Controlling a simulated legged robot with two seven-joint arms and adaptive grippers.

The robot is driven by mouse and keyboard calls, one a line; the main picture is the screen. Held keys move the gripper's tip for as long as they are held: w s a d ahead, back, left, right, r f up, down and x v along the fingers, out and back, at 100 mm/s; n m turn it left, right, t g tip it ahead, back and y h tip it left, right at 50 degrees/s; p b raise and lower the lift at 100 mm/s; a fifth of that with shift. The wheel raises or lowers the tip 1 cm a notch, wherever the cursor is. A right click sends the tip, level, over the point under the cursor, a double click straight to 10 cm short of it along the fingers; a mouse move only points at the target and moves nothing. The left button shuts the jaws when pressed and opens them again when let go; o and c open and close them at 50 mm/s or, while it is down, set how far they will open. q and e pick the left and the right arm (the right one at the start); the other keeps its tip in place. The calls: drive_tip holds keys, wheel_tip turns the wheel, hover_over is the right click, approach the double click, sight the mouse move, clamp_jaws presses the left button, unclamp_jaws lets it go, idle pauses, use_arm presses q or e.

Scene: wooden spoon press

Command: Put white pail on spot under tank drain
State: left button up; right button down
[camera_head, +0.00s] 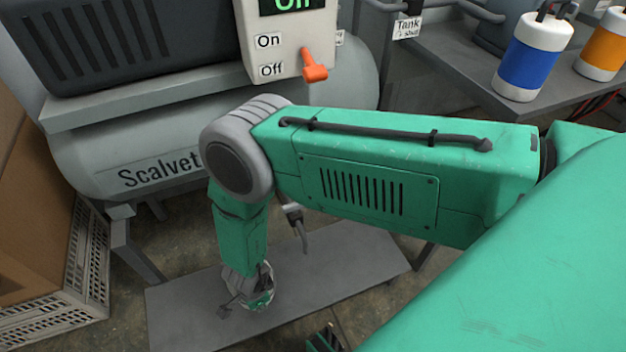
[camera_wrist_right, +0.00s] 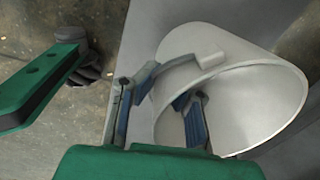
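The white pail shows in the right wrist view (camera_wrist_right: 262,100) with its round mouth toward the camera. In the head view it is a small pale shape at my right gripper, mostly hidden by the gripper and forearm. My right gripper (camera_wrist_right: 172,98) has one finger inside the pail's mouth and the other by its left rim. The fingers look spread apart, and I cannot tell whether they touch the wall. In the head view the right gripper (camera_head: 246,292) points down low over a grey plate (camera_head: 180,318). A thin drain pipe (camera_head: 303,236) hangs under the tank (camera_head: 145,172), right of the gripper.
A control box with an orange lever (camera_head: 314,68) stands on the tank. A plastic crate (camera_head: 88,262) and cardboard (camera_head: 45,190) are at left. A grey table (camera_head: 455,60) with blue (camera_head: 528,62) and orange (camera_head: 603,48) containers is at right. The plate's right part is clear.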

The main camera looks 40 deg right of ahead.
drive_tip(key=shift+s+d+f+p, duration=0.55)
drive_tip(key=shift+s+d, duration=0.1)
drive_tip(key=shift+d, duration=1.85)
drive_tip(key=shift+s+d+f+p, duration=0.5)
drive_tip(key=shift+s+d+f, duration=0.1)
drive_tip(key=shift+d, duration=1.95)
drive_tip(key=shift+s+d+f+p, duration=0.55)
drive_tip(key=shift+s+d, duration=0.1)
drive_tip(key=shift+d, duration=1.85)
drive_tip(key=shift+f, duration=0.15)
drive_tip(key=c, duration=1.7)
unclamp_jaws()
